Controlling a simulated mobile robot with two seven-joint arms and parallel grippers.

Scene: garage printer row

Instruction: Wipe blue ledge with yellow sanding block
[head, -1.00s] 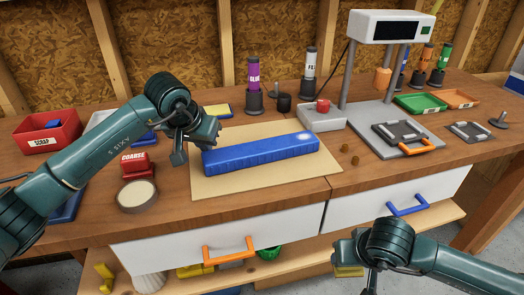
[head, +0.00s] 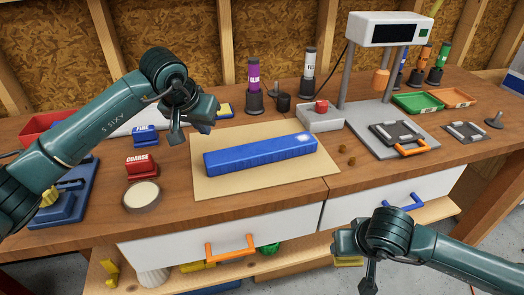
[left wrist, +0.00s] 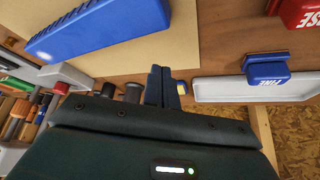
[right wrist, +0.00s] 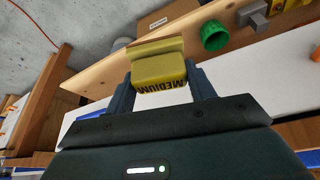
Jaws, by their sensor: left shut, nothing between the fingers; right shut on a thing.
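The blue ledge (head: 258,156) is a long bar lying on a tan board (head: 215,190) on the bench. It has a pale round patch near its right end and also shows in the left wrist view (left wrist: 95,27). My left gripper (head: 176,131) is shut and empty, above the bench just left of the ledge's far-left end. My right gripper (right wrist: 160,88) is shut on the yellow sanding block (right wrist: 160,67), which is marked MEDIUM. In the head view my right gripper (head: 369,273) is in front of the bench, low and to the right, apart from the ledge.
A red COARSE block (head: 142,165), a round tan disc (head: 140,196) and a blue FINE block (head: 144,134) are left of the board. Glue tubes (head: 254,78) stand behind it. A grey stand (head: 385,145) is at right. Drawers with handles (head: 230,248) face the front.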

